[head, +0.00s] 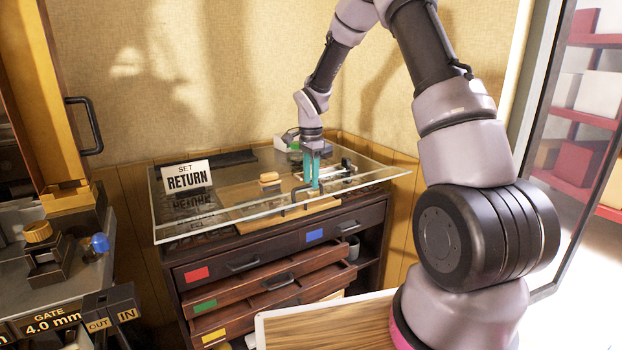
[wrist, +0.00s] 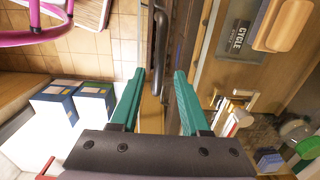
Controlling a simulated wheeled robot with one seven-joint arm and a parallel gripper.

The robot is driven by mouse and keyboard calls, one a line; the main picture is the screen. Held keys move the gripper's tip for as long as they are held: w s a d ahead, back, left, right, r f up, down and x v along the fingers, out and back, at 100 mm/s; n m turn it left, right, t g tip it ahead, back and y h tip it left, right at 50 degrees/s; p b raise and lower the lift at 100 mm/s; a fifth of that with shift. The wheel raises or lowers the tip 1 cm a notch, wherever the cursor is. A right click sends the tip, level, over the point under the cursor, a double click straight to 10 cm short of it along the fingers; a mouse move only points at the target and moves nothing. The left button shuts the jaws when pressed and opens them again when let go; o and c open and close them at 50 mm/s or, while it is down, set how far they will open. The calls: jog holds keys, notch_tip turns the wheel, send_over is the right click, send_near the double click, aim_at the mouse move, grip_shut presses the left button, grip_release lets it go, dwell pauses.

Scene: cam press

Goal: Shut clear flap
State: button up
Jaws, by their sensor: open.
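The clear flap (head: 225,207) is a glass sheet with greenish edges over the top of a dark drawer cabinet (head: 220,253). It looks nearly flat; I cannot tell how far its front edge stands above the cabinet top. A black handle (head: 295,208) sits at its front edge. My gripper (head: 311,185) has teal fingers pointing down close to this handle. In the wrist view my gripper (wrist: 159,72) is open, with a dark bar (wrist: 160,35) just beyond the fingertips, seemingly the handle.
A RETURN sign (head: 187,176) stands at the flap's left. A wooden block (head: 269,177) lies in the middle, also in the wrist view (wrist: 290,25). Several drawers are partly out below, one with a green label (head: 205,306). A wooden board (head: 325,325) is in front.

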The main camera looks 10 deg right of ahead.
jog(key=shift+f, duration=0.1)
grip_shut()
jog(key=shift+w, duration=0.1)
dwell(1.3)
